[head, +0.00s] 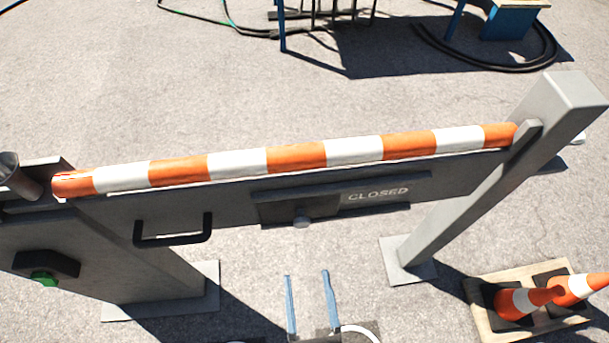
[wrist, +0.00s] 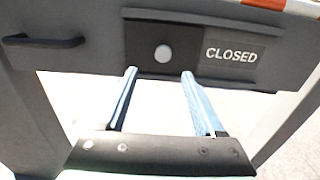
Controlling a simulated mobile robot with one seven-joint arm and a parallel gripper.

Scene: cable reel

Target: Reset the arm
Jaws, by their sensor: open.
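My gripper (head: 308,302) shows at the bottom middle of the head view, its two blue fingers parallel and apart with nothing between them. It also shows in the wrist view (wrist: 158,92), open and empty, in front of a grey barrier panel. The panel carries a sliding sign plate that reads CLOSED (head: 378,194), with a round pale knob (head: 301,221) to the left of the word. In the wrist view the knob (wrist: 163,53) appears beyond and between the fingertips. The fingers look apart from it.
An orange-and-white striped bar (head: 296,158) runs along the panel top between a grey cabinet (head: 150,275) and a grey post (head: 470,190). A black handle (head: 172,238) sticks out left. Traffic cones (head: 520,301) lie on a pallet (head: 482,318) at right. Cables and blue stands are beyond.

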